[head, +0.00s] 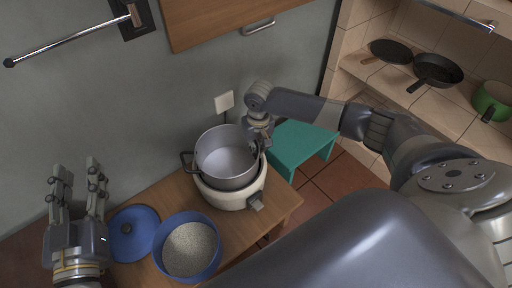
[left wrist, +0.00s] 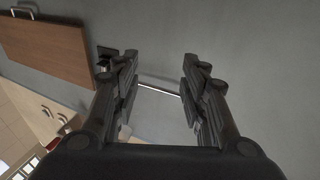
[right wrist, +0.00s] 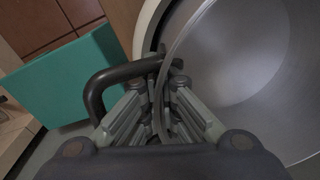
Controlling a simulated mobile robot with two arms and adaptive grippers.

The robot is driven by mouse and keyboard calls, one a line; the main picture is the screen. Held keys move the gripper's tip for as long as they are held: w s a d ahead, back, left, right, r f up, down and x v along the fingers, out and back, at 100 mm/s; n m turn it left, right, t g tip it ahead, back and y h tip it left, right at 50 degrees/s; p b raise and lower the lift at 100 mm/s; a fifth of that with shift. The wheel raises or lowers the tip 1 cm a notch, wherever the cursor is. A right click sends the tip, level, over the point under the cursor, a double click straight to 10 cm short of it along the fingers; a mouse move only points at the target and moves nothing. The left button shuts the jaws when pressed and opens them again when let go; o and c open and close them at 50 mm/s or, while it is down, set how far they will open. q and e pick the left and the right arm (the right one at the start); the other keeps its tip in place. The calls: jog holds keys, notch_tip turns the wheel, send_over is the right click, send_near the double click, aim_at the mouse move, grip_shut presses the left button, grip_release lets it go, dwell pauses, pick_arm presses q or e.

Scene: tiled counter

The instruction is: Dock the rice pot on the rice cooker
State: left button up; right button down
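The rice pot (head: 226,160) is a grey metal pot with dark side handles. It sits in or just over the white rice cooker (head: 232,197) on the wooden table; I cannot tell whether it is fully seated. My right gripper (head: 259,143) is at the pot's right rim. In the right wrist view my right gripper (right wrist: 165,100) has its fingers closed on either side of the pot wall (right wrist: 235,75), beside the dark handle. The cooker's rim shows behind it. My left gripper (head: 77,180) is open and empty left of the table; it also shows in the left wrist view (left wrist: 160,85).
A blue bowl of rice (head: 190,247) and a blue lid (head: 133,232) are on the table (head: 284,205) left of the cooker. A teal stool (head: 300,146) stands to the right. Pans (head: 438,70) and a green pot (head: 492,100) sit on the tiled counter.

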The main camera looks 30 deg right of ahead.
pick_arm(q)
jog(key=shift+f, duration=0.55)
jog(key=shift+f+g, duration=0.25)
jog(key=shift+g, duration=0.05)
jog(key=shift+a+f, duration=0.1)
jog(key=shift+f+y, duration=0.25)
jog(key=shift+y, duration=0.05)
jog(key=shift+s+a+f+g+p, duration=0.15)
jog(key=shift+f+g+p, duration=0.2)
jog(key=shift+f+g, duration=0.3)
jog(key=shift+r+t, duration=0.25)
jog(key=shift+r, duration=0.05)
jog(key=shift+s+r+t+b, duration=0.1)
jog(key=shift+r+t+b, duration=0.25)
jog(key=shift+r, duration=0.55)
